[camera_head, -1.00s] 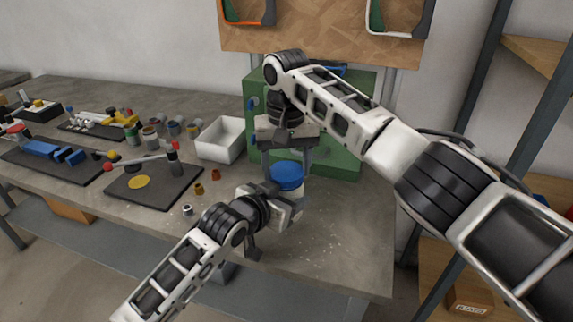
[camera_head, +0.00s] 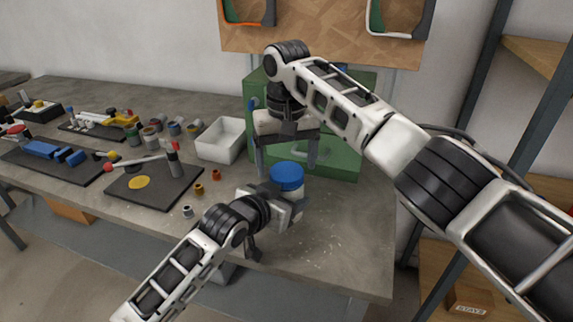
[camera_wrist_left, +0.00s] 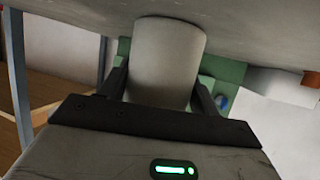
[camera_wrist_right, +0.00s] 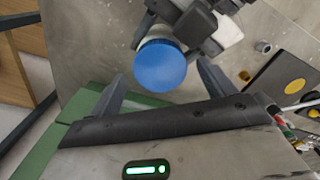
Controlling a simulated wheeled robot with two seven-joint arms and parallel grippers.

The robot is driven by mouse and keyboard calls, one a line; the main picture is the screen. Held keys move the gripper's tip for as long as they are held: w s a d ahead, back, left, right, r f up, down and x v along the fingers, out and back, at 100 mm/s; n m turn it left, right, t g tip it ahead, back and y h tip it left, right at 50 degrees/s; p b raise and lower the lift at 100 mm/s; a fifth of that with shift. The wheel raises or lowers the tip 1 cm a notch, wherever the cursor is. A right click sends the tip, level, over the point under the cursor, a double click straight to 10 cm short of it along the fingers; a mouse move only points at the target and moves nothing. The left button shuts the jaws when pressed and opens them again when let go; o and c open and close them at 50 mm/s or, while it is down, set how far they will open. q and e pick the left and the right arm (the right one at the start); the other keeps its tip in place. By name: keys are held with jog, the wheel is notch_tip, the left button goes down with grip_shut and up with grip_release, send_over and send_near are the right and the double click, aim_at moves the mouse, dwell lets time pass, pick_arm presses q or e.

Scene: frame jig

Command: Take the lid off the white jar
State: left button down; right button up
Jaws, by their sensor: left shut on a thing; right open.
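The white jar (camera_head: 296,192) stands upright near the table's front right, with its blue lid (camera_head: 287,175) on top. In the left wrist view the pale jar body (camera_wrist_left: 168,62) is between the fingers, with the lid out of sight. My left gripper (camera_head: 284,207) is shut on the jar body from the side, below the lid. My right gripper (camera_head: 287,160) is open, pointing down just above and behind the lid. In the right wrist view the lid (camera_wrist_right: 160,66) shows between and beyond the spread fingers, apparently not held.
A green cabinet (camera_head: 335,158) stands close behind the jar. A white bin (camera_head: 221,140), several small cups and a dark mat (camera_head: 150,190) with a red-tipped tool lie to the left. The tabletop (camera_head: 345,225) right of the jar is clear.

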notch_tip(320, 180, up, 3)
jog(key=shift+r, duration=0.1)
jog(key=shift+c, duration=0.3)
jog(key=m, duration=0.1)
jog(key=r+m, duration=0.1)
jog(key=m, duration=0.2)
jog(key=shift+r+m, duration=0.3)
jog(key=shift+m, duration=0.1)
jog(key=m, duration=0.2)
jog(key=r+m, duration=0.1)
jog(key=m, duration=0.2)
jog(key=shift+r+m, duration=0.3)
jog(key=shift+m, duration=0.1)
jog(key=shift+f, duration=0.1)
jog(key=shift+m, duration=0.3)
jog(key=shift+f, duration=3.85)
jog(key=c, duration=1)
